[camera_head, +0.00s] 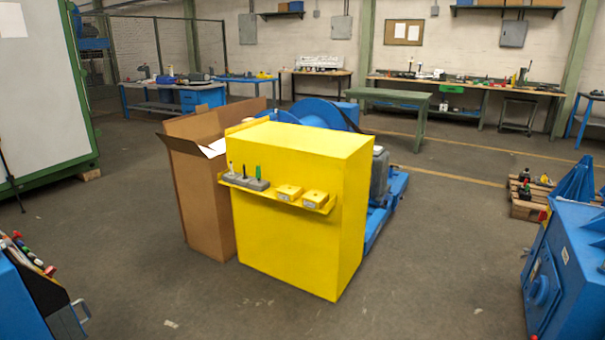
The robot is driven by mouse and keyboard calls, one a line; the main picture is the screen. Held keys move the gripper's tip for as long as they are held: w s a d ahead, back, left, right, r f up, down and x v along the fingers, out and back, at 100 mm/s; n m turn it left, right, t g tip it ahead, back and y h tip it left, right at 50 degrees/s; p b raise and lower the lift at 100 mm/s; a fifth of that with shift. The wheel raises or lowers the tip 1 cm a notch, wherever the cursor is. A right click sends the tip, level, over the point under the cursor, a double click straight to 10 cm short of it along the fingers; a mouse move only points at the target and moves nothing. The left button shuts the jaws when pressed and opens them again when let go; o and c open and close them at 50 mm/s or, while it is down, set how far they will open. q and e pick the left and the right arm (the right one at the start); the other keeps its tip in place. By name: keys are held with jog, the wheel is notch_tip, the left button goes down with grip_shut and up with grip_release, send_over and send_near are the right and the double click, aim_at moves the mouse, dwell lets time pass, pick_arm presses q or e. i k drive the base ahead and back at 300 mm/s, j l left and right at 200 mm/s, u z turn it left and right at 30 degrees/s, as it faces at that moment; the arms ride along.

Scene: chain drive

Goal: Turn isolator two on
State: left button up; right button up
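A yellow cabinet (290,240) stands in the middle of the floor. A narrow yellow ledge (274,199) runs along its front face near the top. On the ledge's left part sits a row of grey switch units (246,182) with small upright handles, one pale, one dark and one green (258,172). To their right are two small yellow boxes (288,192) (315,199) with pale labels too small to read. I cannot tell which unit is isolator two, or whether any is on. Neither of my grippers is in view.
An open cardboard box (205,205) stands against the cabinet's left side. Blue machinery (312,112) is behind it. Blue equipment (570,270) is at the right edge, and a blue unit with tools (30,290) is at lower left. Floor before the cabinet is clear.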

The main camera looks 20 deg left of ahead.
aim_at(50, 270)
jog(key=i+u, duration=0.2)
jog(key=u, duration=0.2)
jog(key=i+u, duration=0.2)
jog(key=u, duration=0.2)
jog(key=i+l+u, duration=0.1)
jog(key=u, duration=0.3)
jog(key=i+l+u, duration=0.2)
jog(key=u, duration=0.25)
jog(key=i+l+u, duration=0.15)
jog(key=i+u, duration=0.15)
jog(key=u, duration=0.15)
jog(key=i+l+u, duration=0.25)
jog(key=u, duration=0.2)
jog(key=i+l+u, duration=0.15)
jog(key=l, duration=0.5)
jog(key=l+u, duration=0.15)
jog(key=l, duration=0.45)
jog(key=i, duration=0.05)
